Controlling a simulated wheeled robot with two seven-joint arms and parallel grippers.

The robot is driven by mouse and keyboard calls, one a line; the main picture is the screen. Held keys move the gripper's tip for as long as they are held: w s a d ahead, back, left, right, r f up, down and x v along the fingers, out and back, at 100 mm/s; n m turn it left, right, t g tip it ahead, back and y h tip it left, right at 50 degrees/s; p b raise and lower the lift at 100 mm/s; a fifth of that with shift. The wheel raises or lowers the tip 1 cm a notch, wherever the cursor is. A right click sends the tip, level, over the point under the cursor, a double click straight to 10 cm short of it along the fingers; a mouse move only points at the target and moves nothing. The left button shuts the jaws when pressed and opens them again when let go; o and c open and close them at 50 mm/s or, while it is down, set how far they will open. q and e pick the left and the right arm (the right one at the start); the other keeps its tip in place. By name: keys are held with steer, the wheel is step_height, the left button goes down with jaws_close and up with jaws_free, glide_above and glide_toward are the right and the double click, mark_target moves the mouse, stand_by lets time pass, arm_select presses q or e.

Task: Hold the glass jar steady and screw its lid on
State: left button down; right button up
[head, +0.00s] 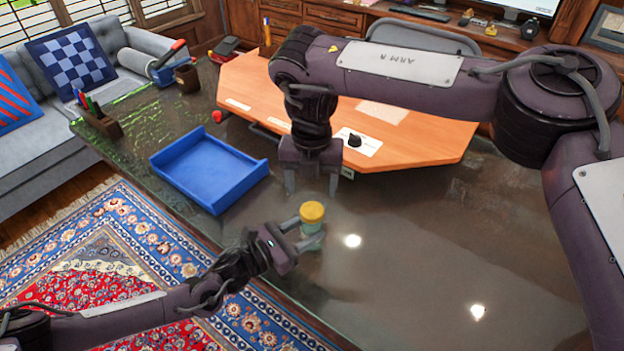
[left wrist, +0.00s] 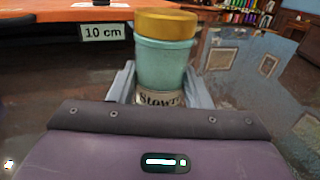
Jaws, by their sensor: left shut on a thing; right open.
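The glass jar (head: 311,232) stands upright on the dark glossy table, greenish with a label low on its side. It also shows in the left wrist view (left wrist: 165,66). The yellow-gold lid (head: 312,211) sits on top of the jar; the left wrist view shows the lid (left wrist: 167,23) level on it. I cannot tell how tightly it is seated. My left gripper (head: 305,232) is shut on the jar, a finger on each side. My right gripper (head: 312,190) points down, open and empty, above and just behind the lid, apart from it.
A blue tray (head: 208,172) lies left of the jar. An orange wooden board (head: 430,140) with papers and a black knob lies behind, under my right arm. A pen holder (head: 98,121) stands at the far left. The table front right of the jar is clear.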

mark_target(312, 210)
steer(key=n, duration=0.6)
steer(key=shift+r+n, duration=0.2)
steer(key=shift+n, duration=0.1)
steer(key=n, duration=0.5)
steer(key=shift+r, duration=0.15)
steer(key=shift+f, duration=4.05)
